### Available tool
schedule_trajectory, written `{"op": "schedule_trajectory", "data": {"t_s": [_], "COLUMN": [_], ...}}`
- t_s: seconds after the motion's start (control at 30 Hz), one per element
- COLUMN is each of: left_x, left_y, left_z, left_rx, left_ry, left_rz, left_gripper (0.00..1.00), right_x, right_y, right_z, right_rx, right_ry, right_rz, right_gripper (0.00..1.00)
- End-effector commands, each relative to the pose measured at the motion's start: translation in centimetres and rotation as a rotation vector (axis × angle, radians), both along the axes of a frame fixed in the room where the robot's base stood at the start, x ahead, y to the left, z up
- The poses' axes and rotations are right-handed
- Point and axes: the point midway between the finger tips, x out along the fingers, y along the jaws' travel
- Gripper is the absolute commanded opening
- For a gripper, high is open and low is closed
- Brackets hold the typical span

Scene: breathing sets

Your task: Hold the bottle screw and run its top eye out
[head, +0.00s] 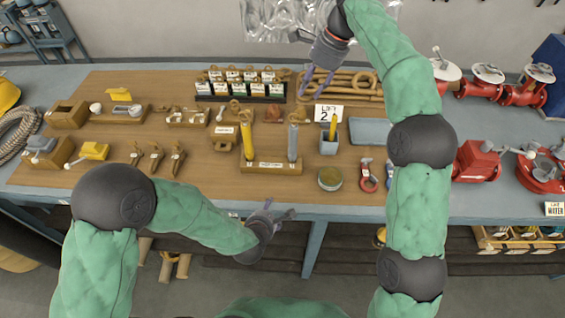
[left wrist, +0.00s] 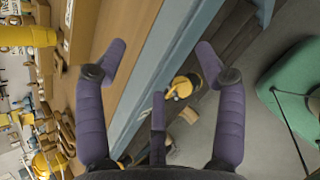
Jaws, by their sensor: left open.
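A wooden stand (head: 271,167) at mid-table holds a yellow upright cylinder (head: 247,142) and a grey upright cylinder (head: 292,143). These look like the bottle screws; the yellow one has an eye-like end at its top, and the grey one's top is too small to read. My left gripper (head: 274,213) is open and empty by the table's front edge, in front of and apart from the stand. In the left wrist view its purple fingers (left wrist: 160,72) are spread over the edge. My right gripper (head: 317,80) has its fingers apart at the table's back, behind the stand, with nothing visible between them.
A grey cup (head: 329,144) with a yellow tool and a round tin (head: 330,179) stand right of the stand. Red and blue shackles (head: 369,178) lie further right. A wooden rack (head: 341,86) is behind. Red valves (head: 476,160) fill the right side.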

Motion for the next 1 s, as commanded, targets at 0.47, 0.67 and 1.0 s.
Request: {"op": "schedule_trajectory", "data": {"t_s": [0.47,0.67,1.0], "left_x": [10.7,11.8,15.2], "left_y": [-3.6,-3.9,-4.7], "left_z": [10.5,11.3,9.8], "left_rx": [-0.453,-0.487,-0.486], "left_ry": [-0.253,-0.269,-0.267], "left_rz": [0.217,0.225,0.225], "left_gripper": [0.7,0.7,0.7], "right_x": [0.0,0.0,0.0], "right_y": [0.0,0.0,0.0], "right_z": [0.0,0.0,0.0], "right_rx": [0.0,0.0,0.0], "right_ry": [0.0,0.0,0.0], "right_rz": [0.0,0.0,0.0], "right_gripper": [0.39,0.39,0.39]}}
